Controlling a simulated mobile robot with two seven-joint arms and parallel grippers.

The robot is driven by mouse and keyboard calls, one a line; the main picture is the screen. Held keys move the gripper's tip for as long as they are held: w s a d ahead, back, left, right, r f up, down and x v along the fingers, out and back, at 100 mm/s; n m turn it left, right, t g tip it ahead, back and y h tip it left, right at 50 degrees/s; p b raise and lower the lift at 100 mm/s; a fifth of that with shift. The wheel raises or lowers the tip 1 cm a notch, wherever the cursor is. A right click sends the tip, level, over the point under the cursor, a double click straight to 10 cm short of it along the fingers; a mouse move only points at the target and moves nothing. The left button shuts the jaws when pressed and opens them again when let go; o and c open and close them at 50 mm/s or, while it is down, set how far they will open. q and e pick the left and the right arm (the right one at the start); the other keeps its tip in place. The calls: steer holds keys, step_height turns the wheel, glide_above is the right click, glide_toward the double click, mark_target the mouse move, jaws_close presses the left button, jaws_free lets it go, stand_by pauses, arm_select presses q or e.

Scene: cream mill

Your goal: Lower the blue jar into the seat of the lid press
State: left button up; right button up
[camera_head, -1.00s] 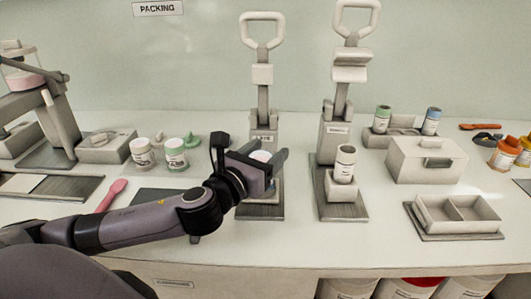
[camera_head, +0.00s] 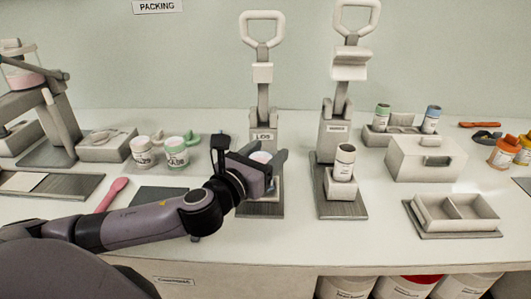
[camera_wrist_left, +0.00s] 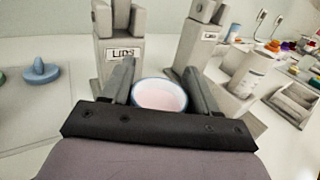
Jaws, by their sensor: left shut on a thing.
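My left gripper (camera_head: 267,155) is shut on the blue jar (camera_wrist_left: 160,95), an open jar with a blue rim and pale pink cream inside. Its opening faces up, between the two fingers. In the head view only the top of the jar shows, behind the wrist. The gripper and jar are in front of the left press, the lid press (camera_head: 263,136) with the "LIDS" sign, above its dark base plate (camera_head: 262,211). The seat is mostly hidden by the gripper, so I cannot tell whether the jar touches it. My right gripper is not in view.
A second press (camera_head: 334,140) stands to the right, with a white jar (camera_head: 345,163) in its seat. Two open jars (camera_head: 177,153) stand left of the gripper. A pink spatula (camera_head: 112,195) lies farther left. A two-part tray (camera_head: 455,212) sits at the right.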

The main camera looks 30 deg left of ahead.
arm_select(q)
steer(key=shift+f, duration=0.15)
steer(key=shift+f, duration=0.35)
steer(key=shift+r, duration=0.1)
stand_by(0.7)
steer(key=shift+f, duration=0.25)
stand_by(0.6)
steer(key=o, duration=1.2)
